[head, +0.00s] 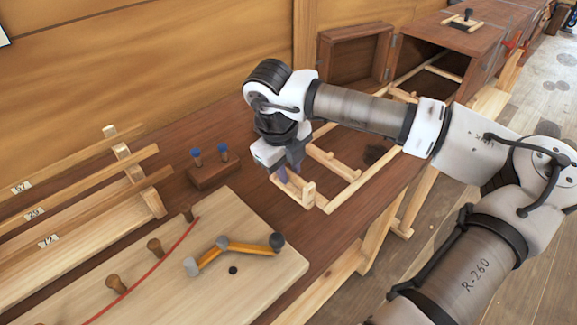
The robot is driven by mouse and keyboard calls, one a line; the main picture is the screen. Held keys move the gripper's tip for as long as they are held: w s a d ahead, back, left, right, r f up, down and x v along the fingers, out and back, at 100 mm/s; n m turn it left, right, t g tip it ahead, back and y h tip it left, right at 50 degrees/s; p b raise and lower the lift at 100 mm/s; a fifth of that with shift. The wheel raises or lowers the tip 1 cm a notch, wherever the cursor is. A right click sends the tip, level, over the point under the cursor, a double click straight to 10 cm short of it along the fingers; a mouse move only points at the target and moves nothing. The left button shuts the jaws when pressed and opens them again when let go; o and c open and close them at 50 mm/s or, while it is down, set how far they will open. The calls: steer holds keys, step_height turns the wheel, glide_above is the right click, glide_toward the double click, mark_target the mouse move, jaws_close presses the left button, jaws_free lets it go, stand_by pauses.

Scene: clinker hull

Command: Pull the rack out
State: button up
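The rack (363,182) is a pale wooden frame with long rails and short crosspieces. It lies along the dark bench top, its far end reaching into the open box and its near end outside. My gripper (284,176) points down at the rack's near left end, close to the end bar and its upright block. Its fingertips are small and partly covered by the gripper body, so I cannot tell whether they close on the bar. My forearm hides part of the rack's middle.
The brown box (446,48) has its door (354,55) swung open to the left. A small block with two blue-topped pegs (213,176) stands left of my gripper. A pegged board (200,275) and stepped wooden rails (95,200) fill the left front.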

jaws_close()
steer(key=shift+s+a+b, duration=0.95)
steer(key=shift+b, duration=0.3)
steer(key=shift+o, duration=1.9)
jaws_free()
step_height(320, 180, up, 14)
steer(key=s+a+b, duration=0.2)
steer(key=shift+f, duration=0.2)
